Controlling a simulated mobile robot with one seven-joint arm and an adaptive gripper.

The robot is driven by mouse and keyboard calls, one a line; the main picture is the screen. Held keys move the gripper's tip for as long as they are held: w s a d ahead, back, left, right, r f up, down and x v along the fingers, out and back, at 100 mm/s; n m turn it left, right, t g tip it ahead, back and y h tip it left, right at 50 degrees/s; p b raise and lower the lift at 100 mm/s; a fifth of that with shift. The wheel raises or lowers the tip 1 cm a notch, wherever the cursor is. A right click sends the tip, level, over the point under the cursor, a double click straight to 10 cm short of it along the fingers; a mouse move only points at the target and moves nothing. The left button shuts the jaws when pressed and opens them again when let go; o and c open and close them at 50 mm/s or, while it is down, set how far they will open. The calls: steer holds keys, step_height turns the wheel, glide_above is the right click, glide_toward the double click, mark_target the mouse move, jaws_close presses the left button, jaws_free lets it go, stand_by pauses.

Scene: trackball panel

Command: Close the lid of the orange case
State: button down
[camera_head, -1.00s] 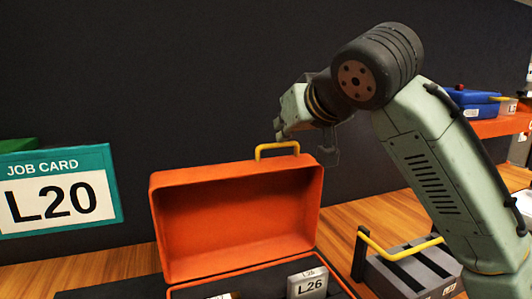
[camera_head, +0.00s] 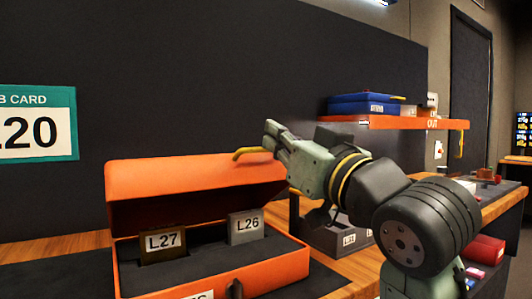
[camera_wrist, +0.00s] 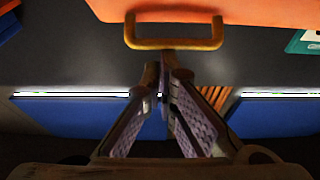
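The orange case (camera_head: 275,270) stands on the bench with its lid (camera_head: 190,178) part-way down, tilted forward over the open base. The lid's yellow handle (camera_head: 250,153) sticks out from its free edge. My gripper (camera_head: 270,130) is at that handle, on the lid's right side. In the wrist view, the fingers (camera_wrist: 165,78) come together at the tips with nothing seen held. The handle (camera_wrist: 173,43) lies just beyond them; I cannot tell whether they touch. Inside the case, blocks L27 (camera_head: 163,243) and L26 (camera_head: 245,227) sit in dark foam.
A grey tray (camera_head: 325,238) stands right of the case, behind my arm. A shelf marked OUT (camera_head: 400,122) carries a blue case (camera_head: 362,104). A job card L20 (camera_head: 35,125) is on the dark back panel.

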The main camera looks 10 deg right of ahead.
steer(key=s+d+f+t+b, duration=0.1)
steer(key=s+f+t+b, duration=0.1)
steer(key=f+b, duration=0.4)
steer(key=s+d+f+t+y+b, duration=0.1)
steer(key=s+f+t+b, duration=0.2)
steer(key=f+b, duration=0.4)
steer(key=shift+s+f+y, duration=0.3)
steer(key=shift+s+f, duration=0.25)
steer(key=shift+s, duration=0.25)
